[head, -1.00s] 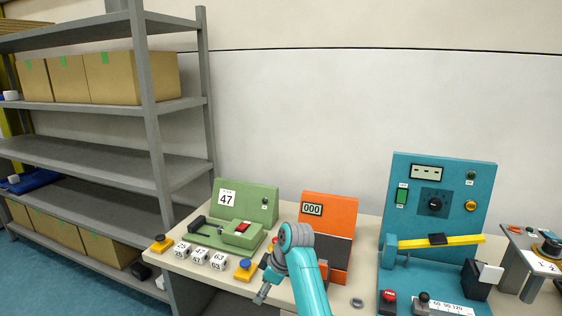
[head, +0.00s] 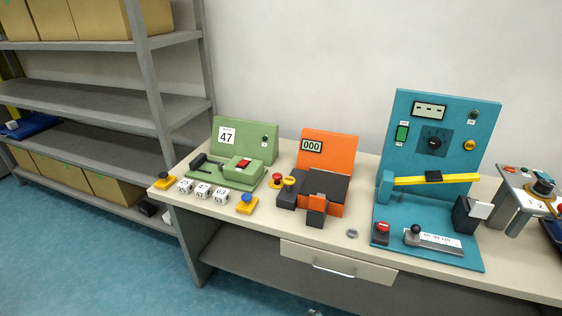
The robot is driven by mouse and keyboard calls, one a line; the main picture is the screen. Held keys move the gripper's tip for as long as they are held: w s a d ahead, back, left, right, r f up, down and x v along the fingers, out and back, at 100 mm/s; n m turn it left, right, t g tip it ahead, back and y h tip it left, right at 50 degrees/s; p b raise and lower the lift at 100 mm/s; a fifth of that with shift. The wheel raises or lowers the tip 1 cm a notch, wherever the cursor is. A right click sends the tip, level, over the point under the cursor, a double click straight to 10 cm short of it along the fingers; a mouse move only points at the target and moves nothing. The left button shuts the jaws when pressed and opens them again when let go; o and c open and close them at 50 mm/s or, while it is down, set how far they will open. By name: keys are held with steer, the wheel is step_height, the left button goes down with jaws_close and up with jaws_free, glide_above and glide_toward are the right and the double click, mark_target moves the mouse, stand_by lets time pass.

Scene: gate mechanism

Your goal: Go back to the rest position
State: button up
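My gripper and arm are out of the head view, apart from a small pale piece at the bottom edge that I cannot identify. The teal gate mechanism (head: 402,222) stands on the right part of the bench (head: 262,229). Its yellow bar (head: 408,181) lies roughly level across the front, with a black block on it. A red button (head: 382,228) and a black-knobbed lever (head: 416,231) sit on its base.
A green station (head: 235,147) showing 47 and an orange station (head: 329,146) showing 000 stand to the left. Several numbered white dice (head: 202,190) lie at the front. A grey shelf (head: 92,139) with boxes is at left. Blue floor (head: 120,255) is open at lower left.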

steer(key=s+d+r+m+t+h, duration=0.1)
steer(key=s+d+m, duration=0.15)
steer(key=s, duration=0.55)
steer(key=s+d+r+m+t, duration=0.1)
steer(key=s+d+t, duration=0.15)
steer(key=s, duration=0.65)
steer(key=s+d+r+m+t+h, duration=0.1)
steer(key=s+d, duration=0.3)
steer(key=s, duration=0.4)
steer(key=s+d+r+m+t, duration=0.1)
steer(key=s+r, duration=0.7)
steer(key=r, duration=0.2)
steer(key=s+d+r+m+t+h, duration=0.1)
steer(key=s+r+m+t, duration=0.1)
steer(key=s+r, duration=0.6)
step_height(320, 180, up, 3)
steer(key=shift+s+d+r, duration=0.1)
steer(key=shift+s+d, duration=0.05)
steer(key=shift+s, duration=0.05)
